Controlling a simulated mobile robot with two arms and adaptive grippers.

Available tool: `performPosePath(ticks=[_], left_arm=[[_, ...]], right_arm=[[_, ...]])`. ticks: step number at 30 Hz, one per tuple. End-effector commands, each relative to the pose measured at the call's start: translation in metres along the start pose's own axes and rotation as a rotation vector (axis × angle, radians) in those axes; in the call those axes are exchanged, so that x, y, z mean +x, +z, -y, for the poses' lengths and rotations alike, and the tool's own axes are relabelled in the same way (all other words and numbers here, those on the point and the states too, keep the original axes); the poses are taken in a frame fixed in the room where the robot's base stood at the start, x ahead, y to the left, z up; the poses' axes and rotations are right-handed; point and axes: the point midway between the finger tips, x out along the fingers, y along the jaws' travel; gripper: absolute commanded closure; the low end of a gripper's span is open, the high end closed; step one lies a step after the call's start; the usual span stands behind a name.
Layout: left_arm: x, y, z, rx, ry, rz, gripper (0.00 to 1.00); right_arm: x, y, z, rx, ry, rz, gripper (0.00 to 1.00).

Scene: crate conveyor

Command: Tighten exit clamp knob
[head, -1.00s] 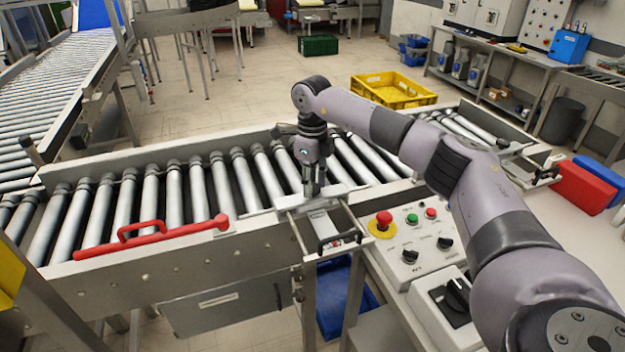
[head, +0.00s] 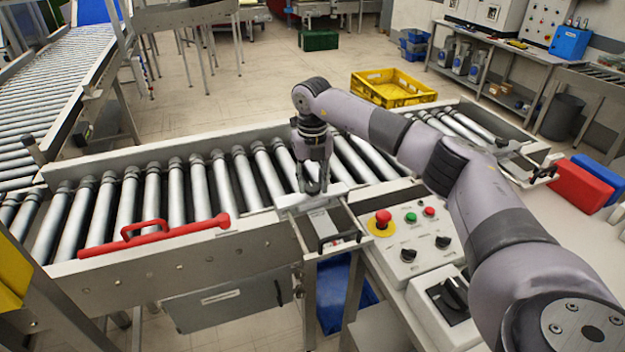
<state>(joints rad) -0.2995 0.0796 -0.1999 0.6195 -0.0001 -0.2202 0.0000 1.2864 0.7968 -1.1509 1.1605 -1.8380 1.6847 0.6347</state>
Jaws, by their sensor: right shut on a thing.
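My right gripper (head: 313,187) points down at the near edge of the roller conveyor (head: 150,267), above a pale metal plate (head: 287,202). Its fingers are shut on a small dark thing at the plate, most likely the clamp knob, which the fingers largely hide. Another dark clamp knob (head: 548,172) shows on the separate conveyor section at the right. My left gripper is not in view.
A control panel (head: 398,262) with a red emergency button (head: 383,218) stands right of the gripper, under my right arm. A red handle bar (head: 152,236) lies along the conveyor's near rail. A yellow crate (head: 392,78) sits on the floor behind.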

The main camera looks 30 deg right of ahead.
Motion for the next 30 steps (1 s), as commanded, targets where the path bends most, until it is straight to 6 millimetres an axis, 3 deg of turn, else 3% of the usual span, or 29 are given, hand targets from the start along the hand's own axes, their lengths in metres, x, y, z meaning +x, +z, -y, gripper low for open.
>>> performPosePath(ticks=[9, 24, 25, 30], left_arm=[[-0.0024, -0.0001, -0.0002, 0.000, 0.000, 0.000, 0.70], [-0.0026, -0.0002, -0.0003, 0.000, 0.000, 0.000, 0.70], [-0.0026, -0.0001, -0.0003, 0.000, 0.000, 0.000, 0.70], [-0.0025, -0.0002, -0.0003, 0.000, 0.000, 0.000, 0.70]], right_arm=[[-0.0024, 0.0016, 0.0001, 0.106, 0.002, 0.006, 0.94], [-0.0026, 0.0019, 0.0003, 0.123, 0.003, 0.007, 0.94], [-0.0026, 0.0020, 0.0003, 0.123, 0.002, 0.008, 0.65], [-0.0018, 0.0013, 0.0003, 0.122, 0.002, 0.005, 0.53]])
